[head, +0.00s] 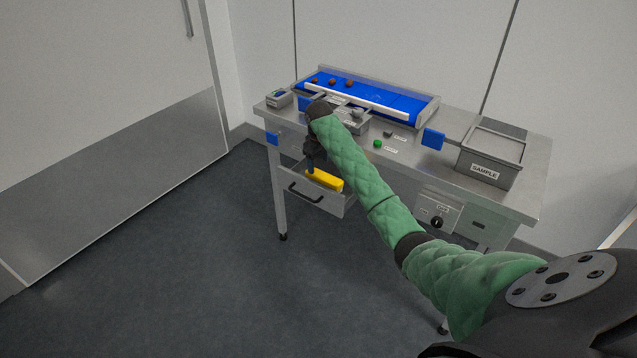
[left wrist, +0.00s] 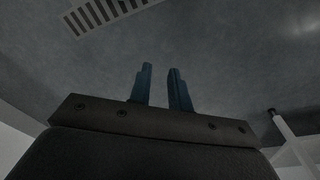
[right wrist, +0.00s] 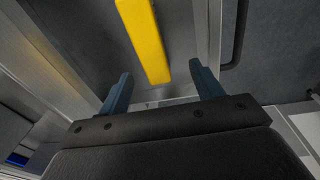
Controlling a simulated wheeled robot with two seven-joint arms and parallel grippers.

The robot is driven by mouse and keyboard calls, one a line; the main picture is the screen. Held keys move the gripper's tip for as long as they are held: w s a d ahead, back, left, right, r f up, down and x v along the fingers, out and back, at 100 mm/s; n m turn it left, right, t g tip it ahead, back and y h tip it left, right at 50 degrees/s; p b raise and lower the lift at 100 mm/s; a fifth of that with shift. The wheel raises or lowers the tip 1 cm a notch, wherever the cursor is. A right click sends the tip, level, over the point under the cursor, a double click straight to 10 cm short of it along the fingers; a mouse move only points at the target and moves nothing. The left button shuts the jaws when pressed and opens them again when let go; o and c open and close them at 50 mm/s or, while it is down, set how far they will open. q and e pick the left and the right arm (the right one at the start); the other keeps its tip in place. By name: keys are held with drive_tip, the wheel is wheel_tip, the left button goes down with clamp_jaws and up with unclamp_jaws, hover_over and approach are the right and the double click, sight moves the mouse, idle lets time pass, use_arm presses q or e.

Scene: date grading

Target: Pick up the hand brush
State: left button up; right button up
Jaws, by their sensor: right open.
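The hand brush (head: 325,179) shows as a yellow block lying in the open drawer (head: 319,202) under the steel table. In the right wrist view the yellow brush (right wrist: 146,40) lies ahead of the right gripper (right wrist: 160,80), its near end between the lines of the two fingers. My right gripper (head: 310,168) is open and empty, above the drawer at the brush's left end. It is partly hidden by its own dark wrist in the head view. My left gripper (left wrist: 160,76) shows only in the left wrist view, its fingers apart with nothing between them, over the grey floor.
The drawer has a dark handle (head: 305,194) on its front. The table (head: 535,182) carries a blue conveyor (head: 400,101) with several dates, a grey SAMPLE bin (head: 490,157) and a small grey device (head: 279,98). The floor (head: 180,270) left of the table is clear.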

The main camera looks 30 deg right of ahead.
sight(324, 175)
drive_tip(key=shift+s+d+f+g+y, duration=0.15)
drive_tip(key=shift+d+f+g, duration=0.05)
drive_tip(key=shift+d+f, duration=0.25)
drive_tip(key=shift+s+d+f+g+y, duration=0.1)
drive_tip(key=shift+d+f+g+y, duration=0.1)
drive_tip(key=shift+d+f, duration=0.25)
drive_tip(key=shift+f+n, duration=0.3)
wheel_tip(324, 175, down, 2)
drive_tip(key=shift+f+p, duration=0.1)
drive_tip(key=shift+p, duration=0.35)
use_arm(q)
wheel_tip(324, 175, down, 10)
drive_tip(key=s+a+p, duration=0.2)
drive_tip(key=shift+a+t, duration=0.15)
drive_tip(key=shift+t, duration=0.25)
use_arm(e)
drive_tip(key=shift+w+d+f, duration=0.1)
drive_tip(key=shift+d+f, duration=0.05)
drive_tip(key=shift+f, duration=1.2)
drive_tip(key=shift+w+d+f, duration=0.1)
drive_tip(key=shift+d+f, duration=0.05)
drive_tip(key=shift+f, duration=1.15)
use_arm(q)
drive_tip(key=shift+f, duration=0.1)
